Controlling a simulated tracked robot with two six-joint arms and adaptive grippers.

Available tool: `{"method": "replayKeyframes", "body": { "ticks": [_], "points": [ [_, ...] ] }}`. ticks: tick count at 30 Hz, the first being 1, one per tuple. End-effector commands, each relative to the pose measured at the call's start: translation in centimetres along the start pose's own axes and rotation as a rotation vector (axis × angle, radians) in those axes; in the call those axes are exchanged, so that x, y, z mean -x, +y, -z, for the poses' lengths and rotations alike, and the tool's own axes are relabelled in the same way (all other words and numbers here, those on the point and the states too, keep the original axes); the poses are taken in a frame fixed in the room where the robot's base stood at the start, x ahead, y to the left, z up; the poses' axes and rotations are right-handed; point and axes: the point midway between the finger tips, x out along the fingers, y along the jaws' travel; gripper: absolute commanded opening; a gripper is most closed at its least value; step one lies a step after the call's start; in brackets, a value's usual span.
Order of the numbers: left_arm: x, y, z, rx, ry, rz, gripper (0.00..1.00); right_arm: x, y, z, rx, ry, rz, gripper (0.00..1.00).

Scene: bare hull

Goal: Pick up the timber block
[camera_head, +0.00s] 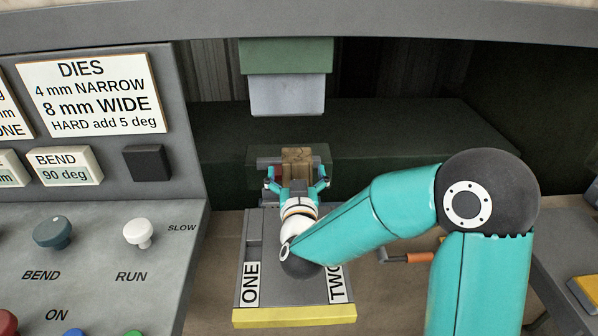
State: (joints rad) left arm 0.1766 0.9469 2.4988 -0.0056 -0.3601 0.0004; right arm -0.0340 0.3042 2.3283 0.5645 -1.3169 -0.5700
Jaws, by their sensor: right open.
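The timber block (297,155) is a small brown wooden piece in the middle of the view, below the press's upper tool. It sits at the dark green bed, by a greyish see-through shape. My right gripper (298,175) reaches it from the near side. Its teal fingers are open, one to the left and one to the right of the block's near end. I see gaps between fingers and block; the near lower part of the block is partly hidden by the gripper. My left gripper is not in view.
The green and grey upper tool (287,90) hangs above and behind the block. A grey plate (252,245) marked ONE and TWO lies under my right arm. A control panel (90,225) with knobs stands at left. An orange-handled tool (408,257) lies right of the plate.

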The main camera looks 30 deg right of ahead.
Motion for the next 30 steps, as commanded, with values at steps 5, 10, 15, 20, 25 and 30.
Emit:
{"method": "replayKeyframes", "body": {
  "ticks": [5,10,15,20,25,30],
  "points": [
    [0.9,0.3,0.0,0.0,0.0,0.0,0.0,-1.4,0.2,0.5,0.0,-0.001,-0.002,1.0],
    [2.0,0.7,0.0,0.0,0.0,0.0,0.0,-3.8,0.4,0.8,0.001,-0.002,-0.002,1.0],
    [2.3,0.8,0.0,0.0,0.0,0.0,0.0,-5.2,0.4,0.6,0.001,-0.002,0.0,1.0],
    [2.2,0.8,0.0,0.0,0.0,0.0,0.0,-5.3,0.3,0.5,0.001,-0.001,0.001,1.0],
    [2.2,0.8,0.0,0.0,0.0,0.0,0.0,-5.3,0.4,0.5,0.0,-0.001,0.0,0.82],
    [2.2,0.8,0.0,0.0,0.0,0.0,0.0,-5.3,0.4,0.5,0.0,-0.001,0.0,0.53]
  ]
}}
